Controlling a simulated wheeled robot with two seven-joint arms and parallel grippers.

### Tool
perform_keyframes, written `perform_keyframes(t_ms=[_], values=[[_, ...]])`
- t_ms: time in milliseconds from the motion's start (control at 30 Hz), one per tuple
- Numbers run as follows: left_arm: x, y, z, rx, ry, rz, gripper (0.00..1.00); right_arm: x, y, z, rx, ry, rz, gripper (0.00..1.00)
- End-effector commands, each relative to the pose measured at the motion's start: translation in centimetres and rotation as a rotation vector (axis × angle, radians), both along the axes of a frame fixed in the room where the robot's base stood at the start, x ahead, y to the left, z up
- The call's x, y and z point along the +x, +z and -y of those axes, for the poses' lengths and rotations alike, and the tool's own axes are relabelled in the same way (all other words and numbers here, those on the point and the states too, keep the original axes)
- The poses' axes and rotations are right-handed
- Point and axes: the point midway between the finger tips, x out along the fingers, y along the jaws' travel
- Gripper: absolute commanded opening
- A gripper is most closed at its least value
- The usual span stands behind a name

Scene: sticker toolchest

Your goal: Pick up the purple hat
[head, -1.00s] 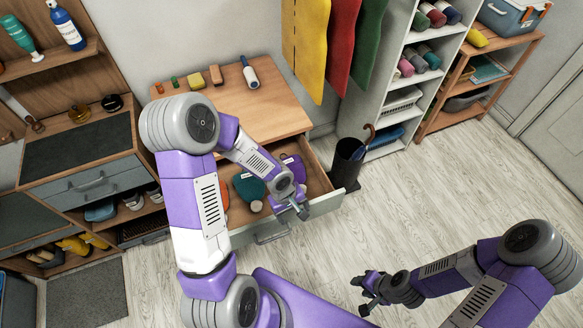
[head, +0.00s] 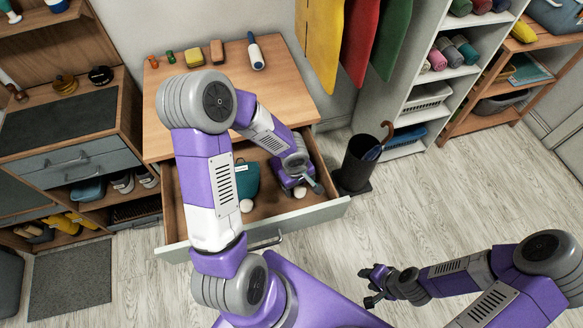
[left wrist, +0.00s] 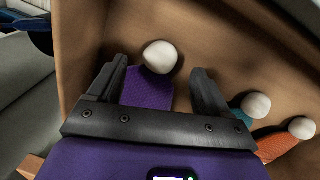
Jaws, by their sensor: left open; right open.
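The purple hat (left wrist: 148,92) with a white pompom (left wrist: 160,57) lies in the open drawer. In the left wrist view it sits between the open fingers of my left gripper (left wrist: 158,88), nearer the left finger. In the head view my left gripper (head: 304,183) is low inside the drawer's right part, and my arm hides most of the hat; its white pompom (head: 300,192) shows. I cannot tell whether the fingers touch the hat. My right gripper (head: 370,286) is open and empty over the floor at the lower right.
A teal hat (head: 247,183) lies in the same drawer (head: 196,240), left of my gripper. An orange hat (left wrist: 277,146) shows in the left wrist view. The drawer walls stand close around. A black umbrella bin (head: 357,165) stands right of the drawer.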

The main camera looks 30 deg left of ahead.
Motion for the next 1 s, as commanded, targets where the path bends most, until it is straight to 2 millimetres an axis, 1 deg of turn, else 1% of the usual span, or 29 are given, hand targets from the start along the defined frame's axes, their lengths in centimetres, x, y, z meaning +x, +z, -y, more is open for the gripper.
perform_keyframes(t_ms=[33, 100, 200, 300, 533, 900, 933, 1000], values=[[0.0, -1.2, 0.1, -0.001, 0.000, -0.004, 0.79, 0.0, -0.7, 0.0, 0.000, 0.000, 0.000, 0.43], [0.0, -2.4, 0.1, -0.001, 0.000, -0.004, 0.79, 0.0, -1.3, 0.0, 0.000, 0.000, 0.000, 0.43], [0.2, -3.6, 0.2, 0.000, 0.000, -0.002, 0.79, 0.0, -1.8, 0.0, 0.000, 0.000, 0.001, 0.43], [0.3, -4.1, 0.2, 0.000, 0.000, -0.001, 0.79, 0.0, -2.0, 0.0, 0.000, 0.000, 0.001, 0.43], [0.4, -4.1, 0.2, -0.001, 0.001, 0.000, 0.79, 0.0, -1.9, 0.0, 0.000, 0.000, 0.001, 0.43], [0.3, -4.0, 0.2, -0.001, 0.000, 0.000, 0.22, 0.0, -1.9, 0.0, 0.000, 0.000, 0.001, 0.43], [0.3, -4.0, 0.3, -0.001, 0.000, 0.000, 0.18, 0.0, -1.9, 0.0, 0.000, 0.000, 0.001, 0.43], [0.3, -4.0, 0.2, -0.001, 0.000, 0.000, 0.17, 0.0, -1.9, 0.0, 0.000, 0.000, 0.001, 0.43]])
